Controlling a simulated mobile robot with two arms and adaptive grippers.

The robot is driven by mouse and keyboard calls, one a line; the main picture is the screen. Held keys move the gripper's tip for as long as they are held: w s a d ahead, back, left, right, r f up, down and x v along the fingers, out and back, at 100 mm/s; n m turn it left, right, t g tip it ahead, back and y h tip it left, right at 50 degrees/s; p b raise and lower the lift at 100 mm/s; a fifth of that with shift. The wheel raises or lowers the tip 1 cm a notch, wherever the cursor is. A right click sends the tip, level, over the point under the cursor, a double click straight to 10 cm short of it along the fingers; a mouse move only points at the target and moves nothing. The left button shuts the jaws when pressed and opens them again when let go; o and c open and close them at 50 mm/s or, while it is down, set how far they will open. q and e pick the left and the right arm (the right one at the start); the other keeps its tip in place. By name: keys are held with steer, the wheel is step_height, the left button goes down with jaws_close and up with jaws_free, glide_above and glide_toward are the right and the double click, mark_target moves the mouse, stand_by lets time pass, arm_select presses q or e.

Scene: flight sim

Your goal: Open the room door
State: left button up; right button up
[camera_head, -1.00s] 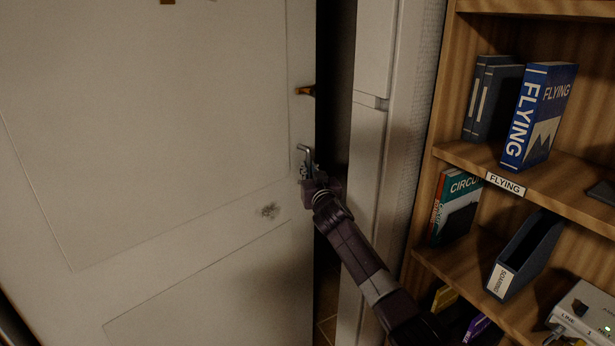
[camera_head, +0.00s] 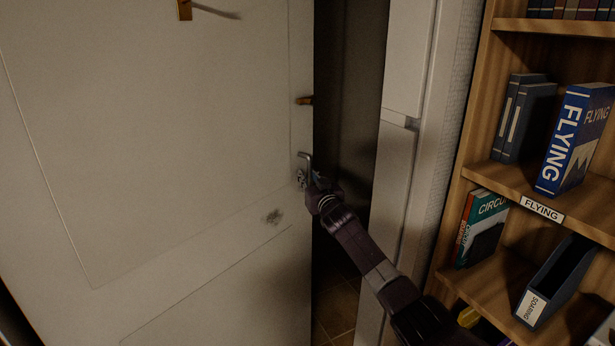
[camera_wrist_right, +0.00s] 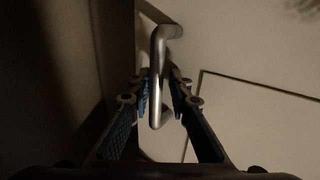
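The pale room door (camera_head: 190,130) fills the left of the head view and stands ajar. A dark gap (camera_head: 345,130) runs between its right edge and the white door frame (camera_head: 405,90). The metal lever handle (camera_head: 307,160) is near the door's right edge. My right gripper (camera_head: 312,182) is at this handle. In the right wrist view the handle (camera_wrist_right: 157,75) passes between the two blue-padded fingers of my right gripper (camera_wrist_right: 160,92), which sit close on both sides of it. My left gripper is not in view.
A wooden bookshelf (camera_head: 480,175) stands right of the door frame, close to my right arm. It holds a blue FLYING book (camera_head: 572,140) and a dark file box (camera_head: 555,280). A brass-coloured latch (camera_head: 304,100) is above the handle. Tiled floor (camera_head: 335,305) shows through the gap.

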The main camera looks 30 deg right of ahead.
steer(key=shift+s+d+r, duration=0.1)
steer(key=shift+s+d, duration=0.05)
steer(key=s+a, duration=0.2)
steer(key=s, duration=0.9)
steer(key=shift+s+a, duration=0.25)
steer(key=shift+s, duration=0.05)
